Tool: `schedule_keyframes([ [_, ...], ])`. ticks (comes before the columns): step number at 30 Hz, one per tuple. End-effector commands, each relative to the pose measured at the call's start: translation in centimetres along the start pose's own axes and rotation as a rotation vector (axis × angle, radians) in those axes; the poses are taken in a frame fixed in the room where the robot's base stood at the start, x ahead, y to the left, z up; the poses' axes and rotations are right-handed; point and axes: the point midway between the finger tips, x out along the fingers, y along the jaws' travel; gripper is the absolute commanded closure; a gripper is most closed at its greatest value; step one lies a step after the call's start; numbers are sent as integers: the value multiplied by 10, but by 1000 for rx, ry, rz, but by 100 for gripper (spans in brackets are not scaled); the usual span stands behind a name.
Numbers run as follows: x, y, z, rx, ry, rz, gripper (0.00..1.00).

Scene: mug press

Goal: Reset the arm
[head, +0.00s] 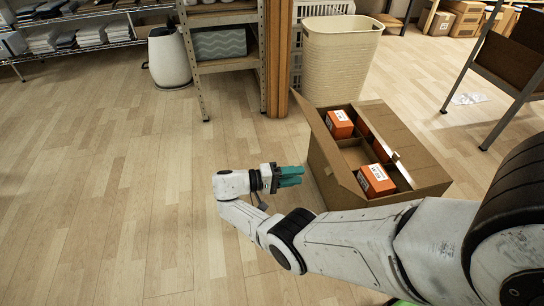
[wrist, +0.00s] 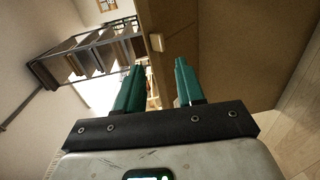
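My arm reaches in from the lower right in the head view and bends back at the elbow. My gripper (head: 291,176) has teal fingers and points right, towards the near left side of an open cardboard box (head: 408,196). In the wrist view my gripper (wrist: 157,78) shows two teal fingers apart with nothing held between them. The cardboard box wall (wrist: 222,50) fills the upper right of that view, beyond the fingers. Whether the fingertips touch the box, I cannot tell.
Orange boxes (head: 376,180) (head: 339,124) lie inside the cardboard box. A cream bin (head: 338,60) stands behind it. A wooden shelf (head: 226,64), a white container (head: 169,58) and a wire rack (head: 75,45) stand at the back. The floor at left is clear.

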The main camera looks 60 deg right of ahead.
Motion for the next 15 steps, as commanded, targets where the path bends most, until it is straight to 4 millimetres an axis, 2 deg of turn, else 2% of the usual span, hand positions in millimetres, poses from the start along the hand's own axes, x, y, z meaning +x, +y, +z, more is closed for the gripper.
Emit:
schedule_keyframes([
  [9, 0, -1, 1, -1, 0, -4, 62],
  [11, 0, -6, 6, -7, 0, -27, 62],
  [15, 0, -28, 27, -43, 3, -149, 62],
])
